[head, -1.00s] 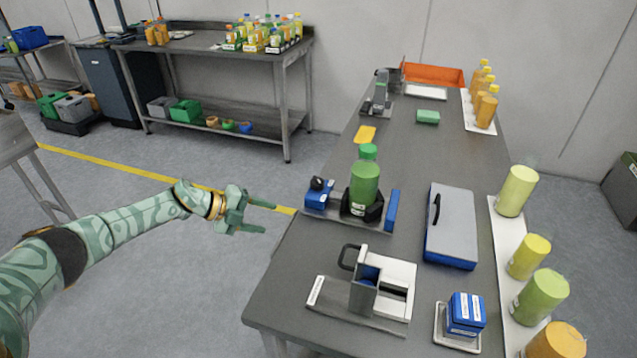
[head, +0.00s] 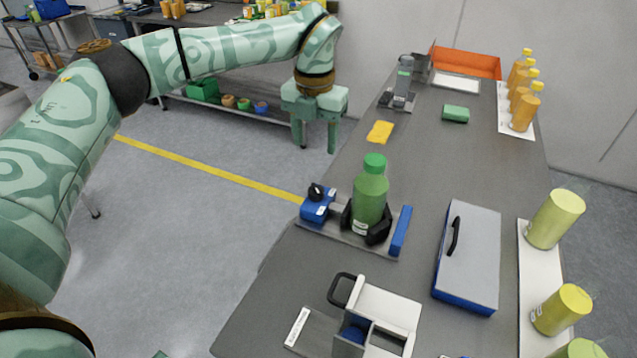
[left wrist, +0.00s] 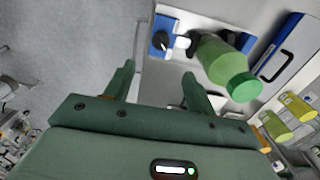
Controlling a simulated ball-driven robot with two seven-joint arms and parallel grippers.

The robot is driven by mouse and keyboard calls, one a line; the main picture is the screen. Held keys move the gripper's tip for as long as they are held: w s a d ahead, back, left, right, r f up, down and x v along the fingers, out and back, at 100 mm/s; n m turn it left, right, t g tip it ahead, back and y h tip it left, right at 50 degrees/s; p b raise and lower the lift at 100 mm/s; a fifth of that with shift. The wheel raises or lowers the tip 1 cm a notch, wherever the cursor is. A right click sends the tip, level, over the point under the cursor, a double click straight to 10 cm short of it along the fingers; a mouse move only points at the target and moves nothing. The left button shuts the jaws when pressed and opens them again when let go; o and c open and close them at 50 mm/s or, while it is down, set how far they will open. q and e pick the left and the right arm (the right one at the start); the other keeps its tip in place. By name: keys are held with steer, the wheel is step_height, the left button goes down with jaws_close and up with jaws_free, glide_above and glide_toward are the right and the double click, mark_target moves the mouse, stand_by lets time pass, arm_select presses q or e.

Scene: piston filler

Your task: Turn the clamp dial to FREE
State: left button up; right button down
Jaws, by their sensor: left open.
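The clamp dial is a black knob (head: 315,192) on a blue block (head: 317,208) at the left end of the clamp fixture. It also shows in the left wrist view (left wrist: 162,41); its setting is too small to read. A green bottle with a green cap (head: 369,195) stands upright between black clamp jaws (head: 377,232) beside the block. It also shows in the left wrist view (left wrist: 222,65). My left gripper (head: 317,143) is open and empty, fingers pointing down, apart from the dial. In the left wrist view its fingertips (left wrist: 158,70) are below the dial.
A blue end plate (head: 401,231) closes the fixture's right end. A grey-lidded blue case (head: 474,255) lies right of it, a white-and-grey device with a black handle (head: 376,305) in front. A yellow block (head: 380,131) lies behind. Bare tabletop (head: 425,165) separates them.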

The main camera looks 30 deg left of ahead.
mark_target(316, 190)
arm_select(q)
step_height(316, 190, down, 14)
steer(key=b, duration=0.3)
steer(key=shift+w+r, duration=0.15)
steer(key=shift+r, duration=0.05)
steer(key=c, duration=1)
